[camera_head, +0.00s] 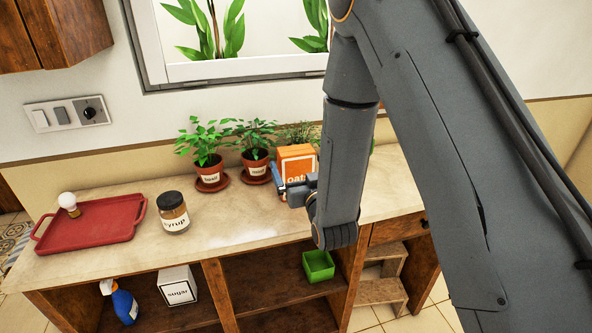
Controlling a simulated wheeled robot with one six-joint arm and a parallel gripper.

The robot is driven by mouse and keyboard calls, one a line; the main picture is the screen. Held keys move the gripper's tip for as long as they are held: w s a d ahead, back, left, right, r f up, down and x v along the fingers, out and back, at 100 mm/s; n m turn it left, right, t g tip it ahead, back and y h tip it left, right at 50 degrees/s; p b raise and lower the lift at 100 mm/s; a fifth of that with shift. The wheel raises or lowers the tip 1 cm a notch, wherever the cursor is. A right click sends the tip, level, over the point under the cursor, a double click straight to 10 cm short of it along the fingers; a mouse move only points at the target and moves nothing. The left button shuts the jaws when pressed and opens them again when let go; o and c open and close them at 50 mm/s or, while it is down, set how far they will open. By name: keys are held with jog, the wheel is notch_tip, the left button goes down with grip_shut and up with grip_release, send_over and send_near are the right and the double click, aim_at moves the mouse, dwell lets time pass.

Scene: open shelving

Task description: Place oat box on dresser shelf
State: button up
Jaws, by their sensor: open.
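The orange and white oat box (299,158) stands on the pale countertop of the dresser (236,220), in front of the potted plants. My gripper (285,187) is at the lower front of the oat box, at its left side, and it is open. My arm covers the right part of the box, so I cannot tell whether the fingers touch it. A narrow blue strip shows beside the box's left edge. The dresser's open shelf (262,291) lies below the countertop, in wooden compartments.
Potted plants (208,172) stand at the back. A syrup jar (173,213) and a red tray (90,226) with a light bulb (68,203) are on the left. Below are a sugar box (178,287), a blue spray bottle (124,304) and a green bin (318,266). The middle compartment has bare room.

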jog(key=p+x, duration=0.2)
jog(key=x, duration=0.4)
jog(key=shift+r+p, duration=0.15)
jog(key=shift+p, duration=0.25)
jog(key=shift+w+a, duration=0.15)
jog(key=shift+w, duration=0.45)
jog(key=shift+c, duration=0.4)
jog(key=c, duration=1.6)
jog(key=shift+o, duration=0.2)
